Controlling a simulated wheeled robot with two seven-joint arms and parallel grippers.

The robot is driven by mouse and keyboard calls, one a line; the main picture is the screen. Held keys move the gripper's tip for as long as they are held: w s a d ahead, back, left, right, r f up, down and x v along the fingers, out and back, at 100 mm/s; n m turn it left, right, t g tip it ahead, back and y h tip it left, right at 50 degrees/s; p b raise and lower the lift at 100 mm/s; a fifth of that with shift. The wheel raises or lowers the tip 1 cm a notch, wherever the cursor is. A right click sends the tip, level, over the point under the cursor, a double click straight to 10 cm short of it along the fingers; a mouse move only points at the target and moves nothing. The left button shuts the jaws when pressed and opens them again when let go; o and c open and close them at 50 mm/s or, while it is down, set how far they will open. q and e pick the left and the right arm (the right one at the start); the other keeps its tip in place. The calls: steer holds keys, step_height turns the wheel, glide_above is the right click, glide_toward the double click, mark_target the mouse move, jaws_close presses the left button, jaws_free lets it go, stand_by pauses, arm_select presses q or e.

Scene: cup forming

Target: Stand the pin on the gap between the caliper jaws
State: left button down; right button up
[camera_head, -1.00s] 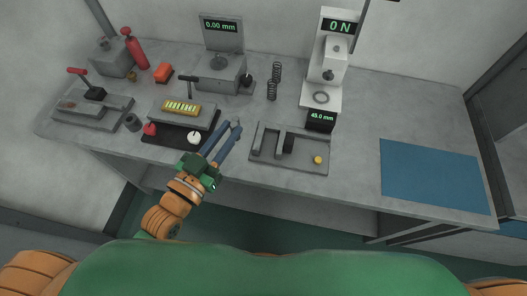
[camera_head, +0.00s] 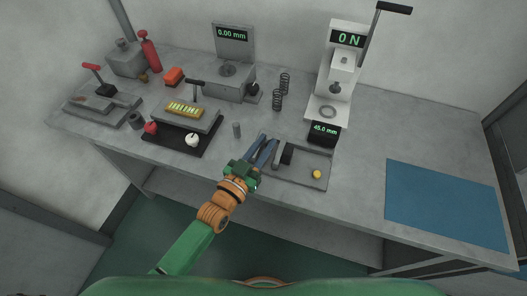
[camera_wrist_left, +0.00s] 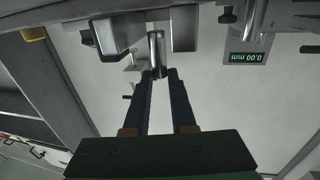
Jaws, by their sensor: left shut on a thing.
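The caliper (camera_head: 303,171) is a grey tray-like fixture with upright jaws, a dark block (camera_head: 287,155) and a yellow knob (camera_head: 317,174). My left gripper (camera_head: 270,141) is over its left part and covers the jaws there. In the left wrist view the gripper (camera_wrist_left: 158,74) is shut on the pin (camera_wrist_left: 156,48), a shiny grey cylinder between the fingertips. Grey blocks show on both sides of the pin. I cannot tell whether the pin touches the caliper. The pin is not clear in the head view. My right gripper is not in view.
A small grey cylinder (camera_head: 237,130) stands left of my gripper. A black tray (camera_head: 170,143) with red and white knobs lies further left. Behind are two springs (camera_head: 278,100) and a force press (camera_head: 334,85). A blue mat (camera_head: 445,205) lies clear at right.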

arm_select(q)
step_height(320, 180, down, 2)
steer(key=shift+a, duration=0.1)
steer(key=shift+f, duration=0.1)
steer(key=c, duration=0.7)
jaws_free()
steer(key=shift+c, duration=0.2)
steer(key=shift+s+r, duration=0.1)
steer(key=shift+r, duration=0.15)
steer(key=v, duration=1.2)
